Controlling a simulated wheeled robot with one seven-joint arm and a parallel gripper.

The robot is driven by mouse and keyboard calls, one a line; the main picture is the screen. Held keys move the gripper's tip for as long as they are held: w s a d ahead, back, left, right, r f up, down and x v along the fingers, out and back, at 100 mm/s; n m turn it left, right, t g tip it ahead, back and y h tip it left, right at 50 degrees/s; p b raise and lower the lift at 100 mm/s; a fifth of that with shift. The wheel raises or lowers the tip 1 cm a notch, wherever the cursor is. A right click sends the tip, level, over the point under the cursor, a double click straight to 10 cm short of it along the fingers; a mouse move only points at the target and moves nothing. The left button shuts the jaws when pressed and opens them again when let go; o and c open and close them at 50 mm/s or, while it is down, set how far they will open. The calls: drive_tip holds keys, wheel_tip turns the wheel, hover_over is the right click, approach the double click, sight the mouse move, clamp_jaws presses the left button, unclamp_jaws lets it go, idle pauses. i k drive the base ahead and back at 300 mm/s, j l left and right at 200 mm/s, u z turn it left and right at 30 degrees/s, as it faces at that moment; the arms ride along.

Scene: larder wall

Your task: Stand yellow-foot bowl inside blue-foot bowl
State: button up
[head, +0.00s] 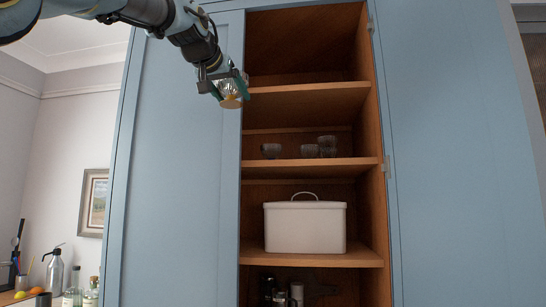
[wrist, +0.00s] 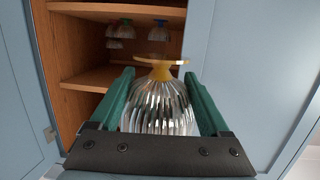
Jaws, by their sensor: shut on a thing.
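My gripper (head: 226,87) is shut on the yellow-foot bowl (wrist: 160,106), a ribbed clear glass bowl. It holds the bowl in the air in front of the cupboard, left of the open bay and above the bowls' shelf. In the head view the yellow foot (head: 231,102) points down. The wrist view looks upside down, with the foot at the top. The blue-foot bowl (wrist: 158,31) shows in the wrist view, apart from the other bowls. In the head view it appears to be the lone bowl (head: 271,150) at the shelf's left; its foot colour is unclear there.
Green-foot bowls (wrist: 124,30) stand close together on the same shelf, at its right in the head view (head: 327,145). A shelf (head: 308,90) lies above them. A white lidded box (head: 305,227) stands below. The left cupboard front (head: 180,170) borders the opening.

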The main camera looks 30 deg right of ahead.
sight(272, 152)
drive_tip(key=i+l, duration=0.2)
drive_tip(key=l, duration=0.2)
drive_tip(key=i+l, duration=0.25)
drive_tip(key=l, duration=0.15)
drive_tip(key=i+l, duration=0.2)
drive_tip(key=l, duration=0.2)
drive_tip(key=i+l, duration=0.25)
drive_tip(key=l, duration=0.15)
